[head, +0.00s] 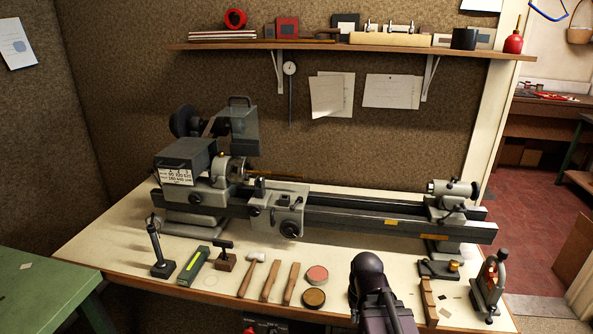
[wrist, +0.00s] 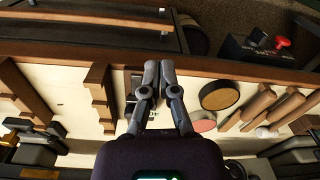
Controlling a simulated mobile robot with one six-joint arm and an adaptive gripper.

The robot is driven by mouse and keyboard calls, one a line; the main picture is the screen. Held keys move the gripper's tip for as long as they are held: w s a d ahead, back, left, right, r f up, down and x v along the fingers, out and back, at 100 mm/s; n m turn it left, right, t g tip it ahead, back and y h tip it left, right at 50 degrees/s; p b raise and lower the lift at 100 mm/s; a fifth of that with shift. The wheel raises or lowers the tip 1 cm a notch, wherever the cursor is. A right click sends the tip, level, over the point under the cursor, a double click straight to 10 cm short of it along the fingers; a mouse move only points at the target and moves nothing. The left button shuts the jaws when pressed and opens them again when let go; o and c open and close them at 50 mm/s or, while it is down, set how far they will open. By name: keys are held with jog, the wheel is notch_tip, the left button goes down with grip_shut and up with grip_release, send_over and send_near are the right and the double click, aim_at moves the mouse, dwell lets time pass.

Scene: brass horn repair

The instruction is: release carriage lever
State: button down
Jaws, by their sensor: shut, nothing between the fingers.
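The lathe carriage (head: 278,212) sits on the long dark bed, left of its middle, with a dark round handwheel (head: 291,229) on its front. Small dark knobs show on the carriage, but I cannot tell which part is the lever. In the wrist view, my gripper (wrist: 159,68) is shut and empty, its two fingertips together above the bench's front edge. In the head view my dark arm end stands at the front of the bench, right of the carriage and well apart from it; its fingertips are hidden there. The carriage does not clearly show in the wrist view.
On the bench (head: 104,240) front lie a mallet (head: 252,274), wooden tools, a red-topped tin (head: 317,274) and a brown-topped tin (head: 314,297). A tailstock (head: 451,197) stands at the bed's right end. A loaded shelf (head: 350,48) hangs above.

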aim_at(295, 209)
jog(key=w+a+y, duration=0.1)
jog(key=w, duration=0.1)
jog(key=w+a+r+t+y, duration=0.1)
jog(key=w, duration=0.1)
jog(key=w+a+m+t+y, duration=0.1)
jog(key=w+a+y, duration=0.1)
jog(key=w, duration=0.1)
jog(key=shift+w+r, duration=0.1)
jog(key=shift+r, duration=0.2)
jog(key=w+r+m+t+y, duration=0.6)
jog(key=w+r+t+y, duration=0.2)
jog(key=w+r, duration=0.5)
jog(key=w, duration=0.3)
jog(key=shift+w+r+m, duration=0.25)
jog(key=shift+w+m, duration=0.15)
jog(key=b+x, duration=0.2)
jog(key=x, duration=1.1)
jog(key=shift+f+b, duration=0.1)
jog(key=shift+b, duration=0.2)
jog(key=shift+w+a, duration=0.25)
jog(key=shift+a, duration=0.05)
